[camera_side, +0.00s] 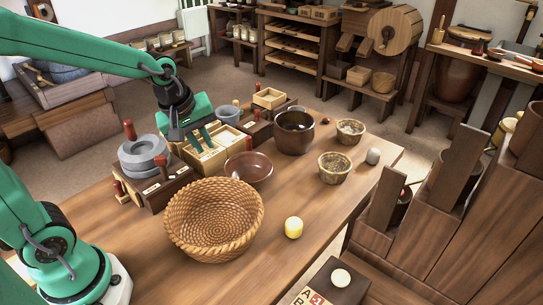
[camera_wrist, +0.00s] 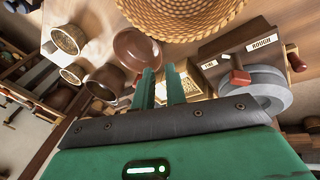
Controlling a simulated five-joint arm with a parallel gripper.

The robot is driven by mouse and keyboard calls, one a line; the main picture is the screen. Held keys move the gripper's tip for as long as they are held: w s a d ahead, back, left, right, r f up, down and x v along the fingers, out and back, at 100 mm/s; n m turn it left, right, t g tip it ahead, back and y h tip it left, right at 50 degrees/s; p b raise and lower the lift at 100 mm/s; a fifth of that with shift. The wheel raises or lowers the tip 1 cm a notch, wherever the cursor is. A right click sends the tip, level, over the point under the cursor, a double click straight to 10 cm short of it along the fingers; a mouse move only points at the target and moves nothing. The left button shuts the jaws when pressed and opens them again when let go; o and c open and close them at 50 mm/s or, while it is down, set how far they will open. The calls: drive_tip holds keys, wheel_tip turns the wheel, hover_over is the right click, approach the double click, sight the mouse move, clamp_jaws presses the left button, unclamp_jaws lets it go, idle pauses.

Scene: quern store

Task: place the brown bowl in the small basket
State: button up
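The brown bowl (camera_side: 249,169) is shallow, glossy and upright on the table, behind the large basket; it also shows in the wrist view (camera_wrist: 137,46). A small woven basket (camera_side: 334,168) stands to its right, with a second small one (camera_side: 350,132) farther back holding something pale. They show at the left in the wrist view (camera_wrist: 68,38). The large woven basket (camera_side: 214,220) is at the front. My gripper (camera_side: 203,143) is above the pale wooden boxes, left of the brown bowl. Its fingers (camera_wrist: 163,80) are apart with nothing between them.
A dark brown pot (camera_side: 293,132) stands behind the brown bowl. Stacked grey querns (camera_side: 143,157) sit on a wooden stand at the left. Pale wooden boxes (camera_side: 207,160) are under my gripper. A yellow ball-like object (camera_side: 293,228) and a grey stone (camera_side: 373,156) lie on the table.

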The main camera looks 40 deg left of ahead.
drive_tip(key=s+r+m+t, duration=0.1)
drive_tip(key=s+r+m, duration=0.5)
drive_tip(key=s+m, duration=0.6)
drive_tip(key=shift+d+t, duration=0.35)
drive_tip(key=shift+t, duration=0.05)
drive_tip(key=o, duration=0.4)
drive_tip(key=shift+s, duration=0.1)
drive_tip(key=shift+o, duration=0.2)
